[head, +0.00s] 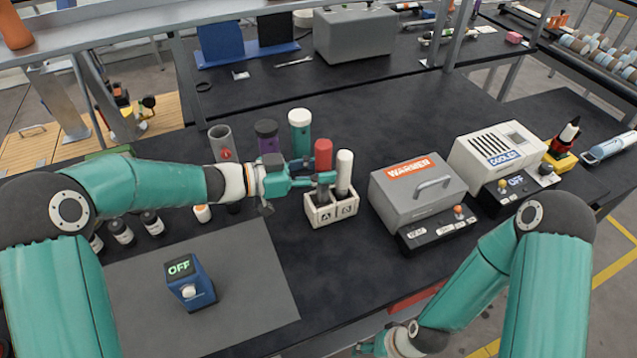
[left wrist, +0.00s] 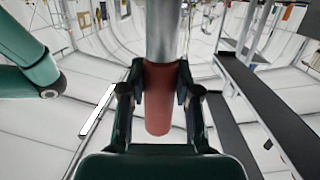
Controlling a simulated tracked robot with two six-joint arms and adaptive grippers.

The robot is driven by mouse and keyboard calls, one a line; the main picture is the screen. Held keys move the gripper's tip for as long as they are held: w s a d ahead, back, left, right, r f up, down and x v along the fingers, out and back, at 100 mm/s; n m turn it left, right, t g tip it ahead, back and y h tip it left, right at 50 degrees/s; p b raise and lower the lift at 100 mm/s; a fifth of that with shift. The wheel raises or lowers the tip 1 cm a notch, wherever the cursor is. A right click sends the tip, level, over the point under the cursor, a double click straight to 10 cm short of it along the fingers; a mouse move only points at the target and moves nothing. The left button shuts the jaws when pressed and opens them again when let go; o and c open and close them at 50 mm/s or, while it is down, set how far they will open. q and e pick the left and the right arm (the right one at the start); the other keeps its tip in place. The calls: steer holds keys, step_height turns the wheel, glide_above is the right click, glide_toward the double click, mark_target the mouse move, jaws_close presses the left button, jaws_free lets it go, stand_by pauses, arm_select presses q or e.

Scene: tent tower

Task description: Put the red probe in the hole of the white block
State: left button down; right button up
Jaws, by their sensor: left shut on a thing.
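The red probe (head: 323,153) is upright in the head view, and my left gripper (head: 324,179) is shut on it. In the left wrist view the red handle (left wrist: 158,105) sits between the two fingers, with a grey metal shaft above it in the picture. The white block (head: 333,213) is directly below, with two marked sides, A and B. The probe's lower end is over or in the left side; I cannot tell how deep. A white probe (head: 344,165) stands in the right side. My right gripper (head: 372,345) is partly visible at the bottom edge; its fingers are unclear.
The grey warmer box (head: 415,190) and white cooler box (head: 497,150) stand to the right. A grey cup (head: 221,143), a purple-bodied container (head: 267,137) and a white-capped teal container (head: 300,130) stand behind my left gripper. A blue switch box (head: 190,283) is at front left.

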mark_target(319, 201)
arm_select(q)
steer(key=shift+f, duration=2.1)
steer(key=c, duration=0.8)
jaws_free()
steer(key=shift+f, duration=0.15)
steer(key=shift+s, duration=0.1)
steer(key=shift+r, duration=0.2)
steer(key=shift+a, duration=0.35)
steer(key=b+v, duration=0.1)
steer(key=v, duration=1)
steer(key=shift+s+a+b, duration=0.15)
steer(key=shift+s+b, duration=0.05)
steer(key=shift+b, duration=0.1)
